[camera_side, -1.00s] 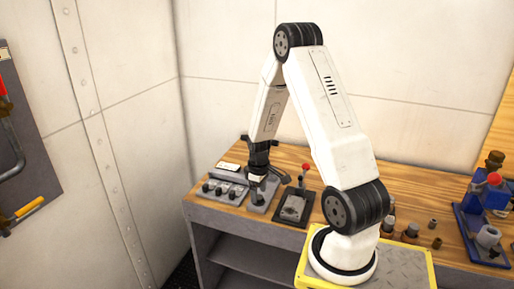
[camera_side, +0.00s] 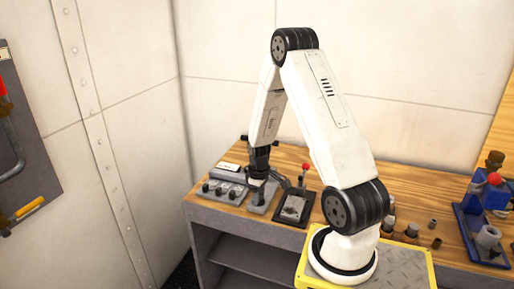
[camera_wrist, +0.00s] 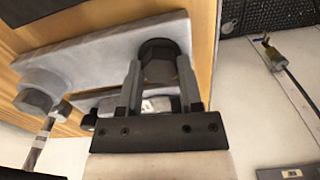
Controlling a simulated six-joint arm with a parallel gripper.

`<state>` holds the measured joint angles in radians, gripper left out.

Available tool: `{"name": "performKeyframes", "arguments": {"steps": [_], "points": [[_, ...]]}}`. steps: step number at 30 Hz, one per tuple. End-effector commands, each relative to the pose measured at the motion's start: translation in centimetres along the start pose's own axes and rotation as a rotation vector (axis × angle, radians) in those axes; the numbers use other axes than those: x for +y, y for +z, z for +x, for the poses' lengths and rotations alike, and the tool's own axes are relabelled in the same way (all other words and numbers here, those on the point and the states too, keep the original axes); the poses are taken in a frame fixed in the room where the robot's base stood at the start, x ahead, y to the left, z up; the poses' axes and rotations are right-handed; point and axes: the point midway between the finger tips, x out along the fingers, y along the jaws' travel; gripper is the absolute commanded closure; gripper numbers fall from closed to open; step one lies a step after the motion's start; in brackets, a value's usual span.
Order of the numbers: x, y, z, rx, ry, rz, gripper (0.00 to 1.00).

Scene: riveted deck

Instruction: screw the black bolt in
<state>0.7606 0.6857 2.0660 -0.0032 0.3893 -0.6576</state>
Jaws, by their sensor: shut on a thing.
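The black bolt (camera_wrist: 159,50) shows a dark hex head in the wrist view, at the grey plate (camera_wrist: 85,52). My gripper (camera_wrist: 160,68) has one finger on each side of the head and is shut on it. How deep the bolt sits in its hole is hidden. In the side view my gripper (camera_side: 257,177) points down over a grey block (camera_side: 262,197) on the bench; the bolt cannot be made out there.
A row of dark knobs on a grey panel (camera_side: 220,187) lies just left of my gripper. A red-knobbed lever unit (camera_side: 294,206) stands close on the right.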

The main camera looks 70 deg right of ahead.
Motion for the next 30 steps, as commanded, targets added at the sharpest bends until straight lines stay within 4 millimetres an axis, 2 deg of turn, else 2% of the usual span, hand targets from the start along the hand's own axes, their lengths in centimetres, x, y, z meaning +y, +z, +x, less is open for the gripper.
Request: {"name": "performKeyframes", "arguments": {"steps": [11, 30], "points": [[0.02, -0.01, -0.03, 0.001, -0.001, 0.095, 1.00], [0.02, -0.02, -0.07, 0.000, -0.001, 0.564, 1.00]]}}
